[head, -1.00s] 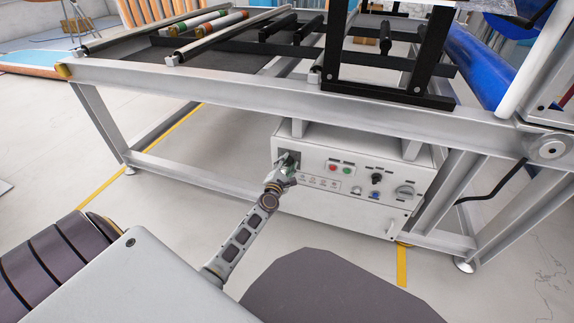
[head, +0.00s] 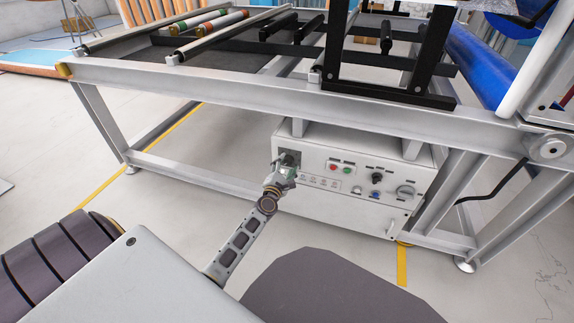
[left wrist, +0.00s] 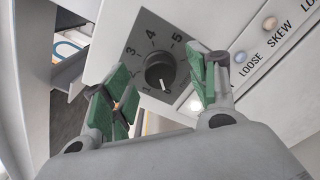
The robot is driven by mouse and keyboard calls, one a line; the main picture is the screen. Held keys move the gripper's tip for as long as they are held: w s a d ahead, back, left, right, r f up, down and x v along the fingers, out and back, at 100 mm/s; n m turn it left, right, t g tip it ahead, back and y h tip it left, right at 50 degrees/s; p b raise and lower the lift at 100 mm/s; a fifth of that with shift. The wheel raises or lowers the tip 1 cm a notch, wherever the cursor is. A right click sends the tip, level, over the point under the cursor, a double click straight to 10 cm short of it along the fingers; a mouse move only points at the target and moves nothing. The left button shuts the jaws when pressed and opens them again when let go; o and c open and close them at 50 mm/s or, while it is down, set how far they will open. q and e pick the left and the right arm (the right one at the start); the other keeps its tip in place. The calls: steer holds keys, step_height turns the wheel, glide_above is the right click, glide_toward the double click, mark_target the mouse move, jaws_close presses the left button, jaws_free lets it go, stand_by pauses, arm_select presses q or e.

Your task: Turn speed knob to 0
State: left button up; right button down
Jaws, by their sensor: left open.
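The speed knob (left wrist: 160,72) is a round black knob on a dark dial plate (left wrist: 135,50) with white numbers. In the left wrist view, its white mark points down, close to the 0. The dial plate also shows in the head view (head: 294,154), at the upper left of the white control box. My left gripper (left wrist: 160,88) has green finger pads and is open. The knob shows between and beyond the fingertips, not gripped. In the head view, my left gripper (head: 281,176) is just in front of and below the dial. My right gripper is not seen.
The control box (head: 345,204) also carries a red button (head: 333,168), a green button (head: 347,170), a black knob (head: 376,178) and a grey rotary switch (head: 405,192). The grey machine frame (head: 230,104) runs above the box. Floor in front is clear.

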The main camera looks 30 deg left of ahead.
arm_select(q)
steer(key=v, duration=1)
steer(key=shift+s, duration=0.25)
stand_by(0.8)
steer(key=s+d+m+g+h, duration=0.3)
steer(key=d+m+h, duration=0.2)
steer(key=d+m, duration=0.45)
steer(key=s+d+m+g+h, duration=0.2)
steer(key=d+m+h, duration=0.3)
steer(key=d+m, duration=0.45)
steer(key=s+a+f+m+g+y, duration=0.1)
steer(key=s+a+m+g+y, duration=0.1)
steer(key=s+m+g, duration=0.2)
steer(key=s+a+f+m+g+y+p, duration=0.1)
steer(key=s+a+m+g+y, duration=0.1)
steer(key=s+m+g, duration=0.3)
steer(key=s+m+y, duration=0.1)
steer(key=s+m, duration=0.2)
steer(key=s, duration=0.4)
steer(key=shift+s+m, duration=0.25)
steer(key=shift+m, duration=0.15)
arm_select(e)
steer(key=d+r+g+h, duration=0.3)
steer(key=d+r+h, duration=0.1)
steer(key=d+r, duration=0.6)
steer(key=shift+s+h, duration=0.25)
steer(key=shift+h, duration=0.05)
